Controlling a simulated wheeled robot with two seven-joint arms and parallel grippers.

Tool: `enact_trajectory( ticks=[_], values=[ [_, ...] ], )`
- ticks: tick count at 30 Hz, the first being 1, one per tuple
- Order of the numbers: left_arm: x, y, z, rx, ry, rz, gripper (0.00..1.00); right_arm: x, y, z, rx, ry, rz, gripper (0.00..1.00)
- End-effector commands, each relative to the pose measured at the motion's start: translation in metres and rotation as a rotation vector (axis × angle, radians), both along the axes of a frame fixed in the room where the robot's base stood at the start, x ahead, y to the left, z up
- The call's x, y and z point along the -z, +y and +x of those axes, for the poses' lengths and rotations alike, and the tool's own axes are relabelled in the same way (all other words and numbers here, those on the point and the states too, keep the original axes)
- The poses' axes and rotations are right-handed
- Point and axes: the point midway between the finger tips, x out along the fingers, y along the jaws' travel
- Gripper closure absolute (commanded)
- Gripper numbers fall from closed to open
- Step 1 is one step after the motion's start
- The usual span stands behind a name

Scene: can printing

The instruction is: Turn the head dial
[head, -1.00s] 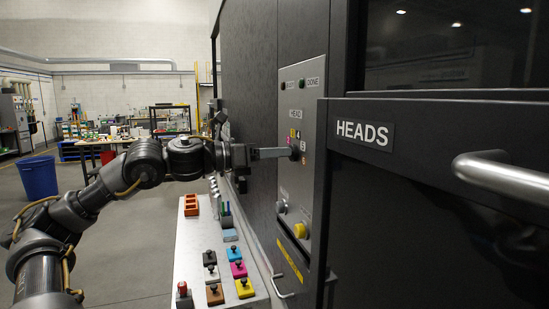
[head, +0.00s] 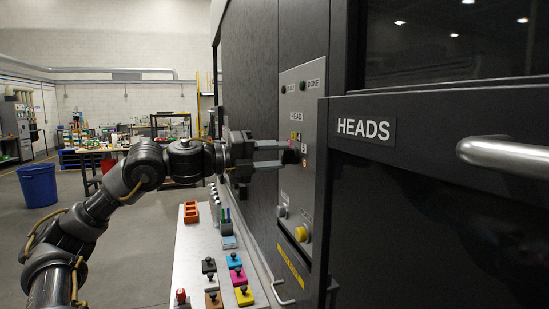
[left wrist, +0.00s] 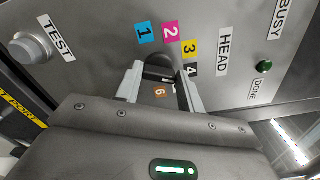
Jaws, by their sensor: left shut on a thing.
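The head dial (head: 291,157) is a dark round knob on the grey control panel (head: 308,86), below the HEAD label. In the left wrist view the dial (left wrist: 158,67) shows partly between my fingers, with coloured tags 1, 2, 3, 4 and 6 around it. My left gripper (head: 284,156) reaches in from the left and is shut on the dial, one finger above the other. In the left wrist view the gripper (left wrist: 160,75) has a finger on each side of the dial. The dial's pointer cannot be made out. My right gripper is not in view.
Below the dial are a grey TEST button (left wrist: 30,48) and a yellow button (head: 301,234). A dark HEADS drawer front (head: 430,190) with a bar handle (head: 505,155) stands out at the right. A white table (head: 190,262) with coloured stamps lies below my arm.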

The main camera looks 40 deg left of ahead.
Motion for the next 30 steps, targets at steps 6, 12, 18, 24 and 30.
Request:
enact_trajectory(
  ticks=[6,12,18,24,30],
  values=[
    [0.0005,0.0005,0.0002,0.0,0.093,-0.184,0.85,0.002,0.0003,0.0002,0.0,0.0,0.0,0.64],
    [0.0015,0.0006,0.0003,0.0,0.178,-0.348,0.85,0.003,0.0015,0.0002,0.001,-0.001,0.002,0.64],
    [0.0017,0.0007,0.0,0.0,0.251,-0.492,0.85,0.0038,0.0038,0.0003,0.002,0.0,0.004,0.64],
    [0.0027,0.0008,0.0002,-0.001,0.308,-0.598,0.85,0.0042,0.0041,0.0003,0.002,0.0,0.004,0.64],
    [0.0028,0.0007,0.0,-0.001,0.341,-0.663,0.85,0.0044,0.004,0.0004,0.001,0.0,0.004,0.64]
  ],
)
